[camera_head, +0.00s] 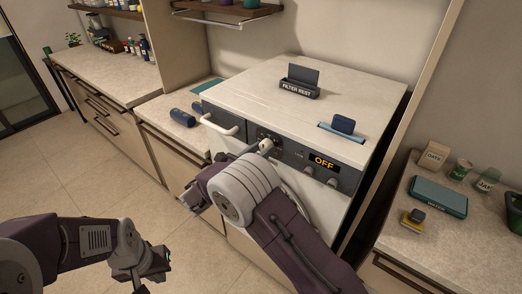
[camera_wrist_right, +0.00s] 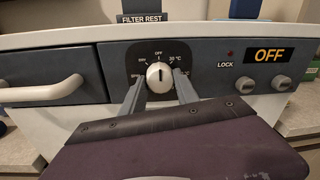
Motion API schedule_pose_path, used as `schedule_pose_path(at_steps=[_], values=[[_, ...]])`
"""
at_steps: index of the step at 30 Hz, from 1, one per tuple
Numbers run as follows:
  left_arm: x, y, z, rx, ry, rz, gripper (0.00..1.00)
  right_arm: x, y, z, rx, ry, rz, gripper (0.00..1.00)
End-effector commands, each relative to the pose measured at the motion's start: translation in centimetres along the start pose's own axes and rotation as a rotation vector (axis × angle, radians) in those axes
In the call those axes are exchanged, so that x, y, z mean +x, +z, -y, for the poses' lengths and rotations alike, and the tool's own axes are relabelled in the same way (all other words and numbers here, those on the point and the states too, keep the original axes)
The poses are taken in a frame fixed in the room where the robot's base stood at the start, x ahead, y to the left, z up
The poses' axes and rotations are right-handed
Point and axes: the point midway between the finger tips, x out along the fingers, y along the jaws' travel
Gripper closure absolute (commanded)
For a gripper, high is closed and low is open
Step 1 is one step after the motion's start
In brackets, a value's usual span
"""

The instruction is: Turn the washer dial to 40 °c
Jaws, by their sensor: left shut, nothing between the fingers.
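The washer (camera_head: 300,90) has a dark control panel with a white dial (camera_wrist_right: 159,77) on a black round face. The dial's pointer line is upright, toward the OFF mark; a 30 °C mark shows to its upper right. The display (camera_wrist_right: 268,55) reads OFF. My right gripper (camera_wrist_right: 158,90) is open, with one finger on each side of the dial and visible gaps between; in the head view its arm hides part of the panel. My left gripper (camera_head: 143,275) is shut and empty, low over the floor at the lower left, away from the washer.
A white drawer handle (camera_head: 220,124) juts out left of the dial. Two small knobs (camera_head: 320,177) sit under the display. A filter rest block (camera_head: 299,88) and a blue item (camera_head: 343,125) stand on top. A counter with small goods (camera_head: 440,190) lies at right.

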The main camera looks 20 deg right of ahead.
Motion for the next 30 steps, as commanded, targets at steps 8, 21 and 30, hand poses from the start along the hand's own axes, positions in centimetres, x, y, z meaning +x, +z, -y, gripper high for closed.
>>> schedule_pose_path(at_steps=[8,21,30], values=[[0.2,0.0,0.0,0.000,0.000,0.000,1.00,0.0,-0.1,0.0,0.017,0.000,-0.001,1.00],[2.6,0.3,0.1,0.000,0.000,0.000,1.00,0.0,-0.3,-0.1,0.295,0.002,-0.018,1.00],[5.5,0.6,0.1,0.000,0.000,0.000,1.00,0.0,-0.4,-0.1,0.583,0.005,-0.033,1.00]])
